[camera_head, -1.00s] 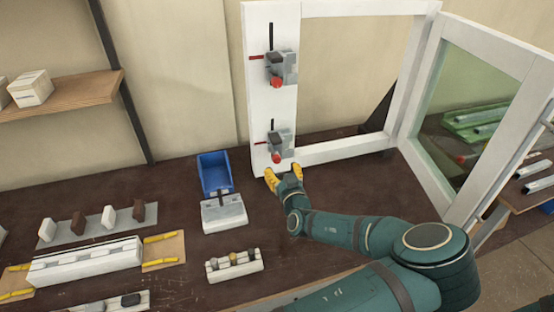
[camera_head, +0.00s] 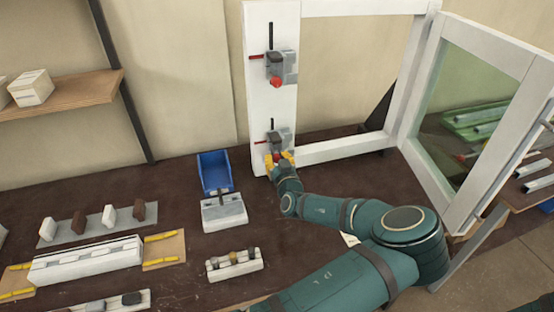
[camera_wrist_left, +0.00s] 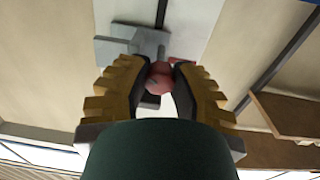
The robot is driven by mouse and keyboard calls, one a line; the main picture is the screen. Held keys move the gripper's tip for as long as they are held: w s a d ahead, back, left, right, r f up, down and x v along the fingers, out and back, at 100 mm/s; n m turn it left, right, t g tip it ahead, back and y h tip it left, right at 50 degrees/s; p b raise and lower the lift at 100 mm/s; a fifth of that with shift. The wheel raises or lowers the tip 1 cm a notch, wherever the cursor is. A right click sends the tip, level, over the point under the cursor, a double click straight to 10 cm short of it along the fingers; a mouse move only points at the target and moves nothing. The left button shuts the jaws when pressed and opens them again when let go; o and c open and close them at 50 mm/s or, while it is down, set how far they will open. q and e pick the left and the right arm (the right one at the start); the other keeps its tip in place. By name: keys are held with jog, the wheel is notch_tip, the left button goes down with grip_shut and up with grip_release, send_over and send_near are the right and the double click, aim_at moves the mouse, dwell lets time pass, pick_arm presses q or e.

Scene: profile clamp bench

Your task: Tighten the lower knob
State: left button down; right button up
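The lower clamp (camera_head: 281,138) is a grey block on the white upright of the window frame. Its round red lower knob (camera_head: 277,157) faces me. My left gripper (camera_head: 280,159), with yellow fingers, is at this knob. In the left wrist view, the knob (camera_wrist_left: 160,80) shows between the two finger pads of the left gripper (camera_wrist_left: 162,72). The fingers stand apart, one on each side of it. The gap to the knob is small, and contact is hard to tell. The upper clamp (camera_head: 280,67) with its red knob is higher on the same upright. My right gripper is not in view.
A blue bin (camera_head: 214,171) and a grey-white block fixture (camera_head: 224,212) stand left of the gripper on the dark bench (camera_head: 180,215). The white frame's open glazed sash (camera_head: 470,110) stands at right. A small block rack (camera_head: 234,264) lies nearer me.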

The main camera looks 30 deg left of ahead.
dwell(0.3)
pick_arm(q)
jog(key=m+b, duration=0.1)
jog(key=m, duration=0.2)
jog(key=shift+b, duration=0.4)
jog(key=shift+m+b, duration=0.35)
jog(key=shift+m, duration=0.55)
jog(key=m+b, duration=0.1)
jog(key=m, duration=0.3)
jog(key=shift+m+b, duration=0.6)
jog(key=shift+m, duration=1.2)
jog(key=shift+r, duration=0.1)
jog(key=c, duration=0.7)
grip_release()
jog(key=shift+c, duration=0.2)
